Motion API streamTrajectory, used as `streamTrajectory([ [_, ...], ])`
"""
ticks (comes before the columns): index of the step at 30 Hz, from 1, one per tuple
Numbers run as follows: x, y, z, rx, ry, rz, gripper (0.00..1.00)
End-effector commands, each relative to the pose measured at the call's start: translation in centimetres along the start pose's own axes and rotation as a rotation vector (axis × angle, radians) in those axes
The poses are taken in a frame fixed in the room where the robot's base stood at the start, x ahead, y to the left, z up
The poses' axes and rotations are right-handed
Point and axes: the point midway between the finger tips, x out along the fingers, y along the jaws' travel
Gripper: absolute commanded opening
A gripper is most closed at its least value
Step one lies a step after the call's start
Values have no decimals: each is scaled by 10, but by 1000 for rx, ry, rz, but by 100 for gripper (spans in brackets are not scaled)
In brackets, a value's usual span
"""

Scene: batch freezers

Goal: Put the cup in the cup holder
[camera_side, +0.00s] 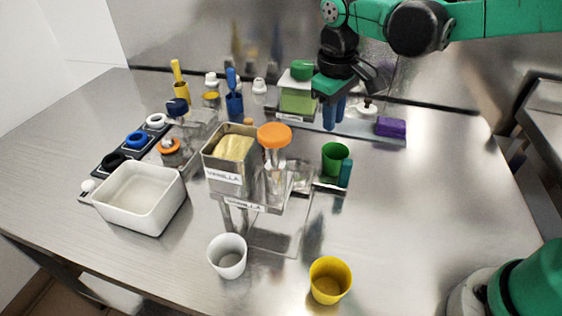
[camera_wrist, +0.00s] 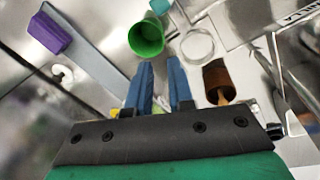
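A green cup (camera_side: 335,158) stands near the middle of the table in the side view, with a dark teal upright piece (camera_side: 346,174) touching or close to its right side. In the wrist view the green cup (camera_wrist: 146,36) shows its open mouth, just beyond my fingertips. A white cup (camera_side: 227,256) and a yellow cup (camera_side: 330,280) stand upright at the front. I cannot tell for sure which thing is the cup holder; a clear ring (camera_wrist: 197,45) lies right of the green cup in the wrist view. My gripper (camera_side: 333,114) is open and empty, blue fingers down, above and behind the green cup.
A metal stand with a vanilla tub (camera_side: 229,165) and an orange-lidded jar (camera_side: 274,155) is left of the green cup. A white bin (camera_side: 140,200) is further left. A green-lidded box (camera_side: 298,94) and a purple block (camera_side: 390,127) are behind. The table's right side is clear.

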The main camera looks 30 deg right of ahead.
Motion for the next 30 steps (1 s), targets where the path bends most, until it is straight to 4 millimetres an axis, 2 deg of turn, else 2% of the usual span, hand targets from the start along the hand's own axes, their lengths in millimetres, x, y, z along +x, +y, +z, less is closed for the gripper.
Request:
streamTrajectory([
  [7, -19, 14, 46, 131, 216, -23, 18],
  [12, -19, 18, 79, 240, 394, -35, 18],
  [15, -14, 19, 92, 289, 473, -37, 18],
  [19, -9, 19, 101, 328, 538, -39, 18],
  [21, -8, 19, 104, 339, 555, -39, 37],
  [22, -7, 19, 104, 342, 559, -39, 42],
  [30, -7, 19, 104, 343, 563, -39, 42],
])
